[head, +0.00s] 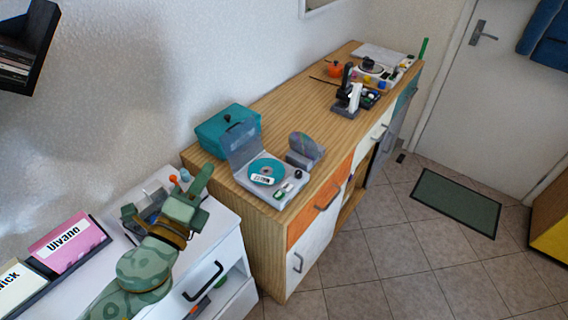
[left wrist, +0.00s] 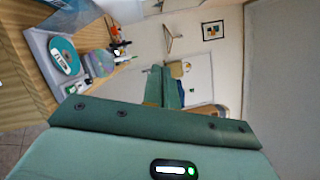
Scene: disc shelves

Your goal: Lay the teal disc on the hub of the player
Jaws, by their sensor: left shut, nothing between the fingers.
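The teal disc (head: 262,166) with a white label lies flat in the grey player (head: 286,198), whose lid is raised. The disc seems centred in the player; the hub beneath is hard to make out. In the left wrist view the disc (left wrist: 65,48) also lies in the player (left wrist: 42,52) at the left edge. My left gripper (head: 203,176) is shut and empty, over the white cabinet to the left of the player and apart from it. Its shut fingers (left wrist: 163,85) show in the left wrist view. My right gripper is not in view.
A teal box (head: 228,128) stands behind the player on the wooden sideboard (head: 295,100). A grey stand (head: 305,150) is right of the player. Small devices crowd the sideboard's far end. Pink (head: 68,243) and cream sleeves stand in a black rack at lower left.

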